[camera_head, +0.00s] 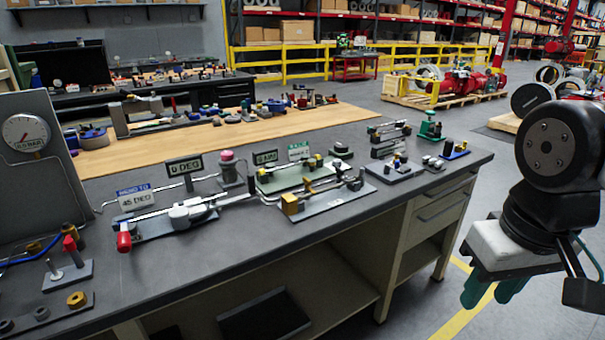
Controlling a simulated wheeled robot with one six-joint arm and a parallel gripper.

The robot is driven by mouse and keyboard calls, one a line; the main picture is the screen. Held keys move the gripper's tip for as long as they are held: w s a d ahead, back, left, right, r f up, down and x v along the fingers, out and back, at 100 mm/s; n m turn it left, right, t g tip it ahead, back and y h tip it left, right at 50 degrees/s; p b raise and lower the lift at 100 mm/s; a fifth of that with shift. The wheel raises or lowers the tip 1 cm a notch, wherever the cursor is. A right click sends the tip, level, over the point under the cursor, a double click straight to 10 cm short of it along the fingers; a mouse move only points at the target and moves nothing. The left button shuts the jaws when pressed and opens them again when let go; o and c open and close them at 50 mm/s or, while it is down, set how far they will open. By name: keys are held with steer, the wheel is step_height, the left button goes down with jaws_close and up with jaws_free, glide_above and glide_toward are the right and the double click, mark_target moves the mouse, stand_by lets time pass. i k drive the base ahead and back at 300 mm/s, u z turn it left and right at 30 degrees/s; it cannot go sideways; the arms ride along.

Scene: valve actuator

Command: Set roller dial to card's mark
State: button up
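A bench tool with a long bar and a red-ended handle (124,238) lies on the dark bench top at the left middle. Its round grey hub (190,213) appears to be the roller dial; its scale marks are too small to read. A card with a blue header (135,198) stands just behind it and appears to read "45 DEG". A dark-framed card (184,167) behind appears to read "0 DEG". My gripper (490,290), with teal fingers, hangs at the far right, beyond the bench's edge and well away from the tool. Its fingers are apart, and nothing shows between them.
Two more cards, one dark-framed (265,157) and one green-topped (298,151), stand behind a grey-plated fixture with a brass block (290,204). A gauge panel (30,140) rises at left. Small fixtures crowd the bench's right end. The bench's front strip is mostly clear.

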mark_target(337, 161)
steer(key=k, duration=0.6)
steer(key=u, duration=0.7)
steer(key=i, duration=1.3)
steer(key=z, duration=0.7)
steer(key=i, duration=0.4)
steer(key=z, duration=0.3)
